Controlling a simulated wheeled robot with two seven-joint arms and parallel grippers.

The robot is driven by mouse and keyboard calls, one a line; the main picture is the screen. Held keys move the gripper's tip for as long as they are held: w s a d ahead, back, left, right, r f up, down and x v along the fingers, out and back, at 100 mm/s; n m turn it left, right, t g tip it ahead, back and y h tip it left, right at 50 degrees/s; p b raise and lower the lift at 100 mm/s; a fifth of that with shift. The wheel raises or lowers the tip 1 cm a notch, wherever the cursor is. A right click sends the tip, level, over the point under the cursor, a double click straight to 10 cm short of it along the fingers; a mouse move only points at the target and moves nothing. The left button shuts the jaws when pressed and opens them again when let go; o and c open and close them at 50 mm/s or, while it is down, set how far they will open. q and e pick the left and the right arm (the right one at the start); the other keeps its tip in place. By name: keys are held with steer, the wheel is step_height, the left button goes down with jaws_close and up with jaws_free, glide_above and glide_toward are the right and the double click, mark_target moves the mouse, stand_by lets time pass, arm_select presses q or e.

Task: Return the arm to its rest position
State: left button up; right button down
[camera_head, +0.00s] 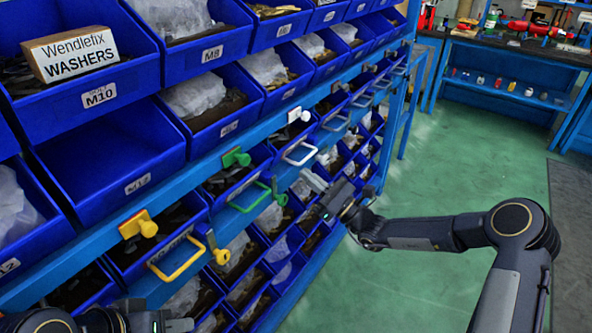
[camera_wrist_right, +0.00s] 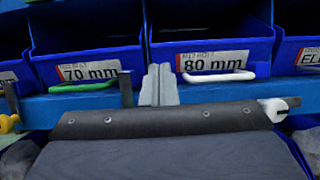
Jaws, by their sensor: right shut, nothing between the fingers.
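My right arm reaches in from the right in the head view, bent at a dark elbow. Its gripper (camera_head: 311,181) is in front of the lower rows of the blue bin rack (camera_head: 168,197). In the right wrist view the fingers of this gripper (camera_wrist_right: 159,84) are together and empty, pointing at the gap between the 70 mm bin (camera_wrist_right: 90,72) and the 80 mm bin (camera_wrist_right: 212,62). My left gripper (camera_head: 178,324) shows only partly at the bottom left edge of the head view, and its jaws are not clear.
Coloured knobs and handles stick out from the rack, including a yellow handle (camera_head: 176,262), a green handle (camera_head: 249,197) and a white handle (camera_head: 299,153). A washers box (camera_head: 70,53) sits in an upper bin. Green floor (camera_head: 440,170) is open to the right; a workbench (camera_head: 510,65) stands behind.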

steer(key=f+v, duration=0.1)
steer(key=v, duration=0.6)
steer(key=s+a+r+n+g+h+p, duration=0.1)
steer(key=s+r+n+g+h+p, duration=0.1)
steer(key=s+r+n+g, duration=0.5)
steer(key=s+r+n+g+h+p, duration=0.2)
steer(key=s+r+n+g, duration=0.2)
steer(key=s+n, duration=0.6)
steer(key=s+d+n+t+h+p, duration=0.4)
steer(key=s+d+n+h, duration=0.2)
steer(key=s+d+h, duration=0.5)
steer(key=s+d+r, duration=0.1)
steer(key=s+d, duration=0.2)
steer(key=s, duration=0.2)
steer(key=c, duration=2.2)
jaws_free()
steer(key=shift+s, duration=0.1)
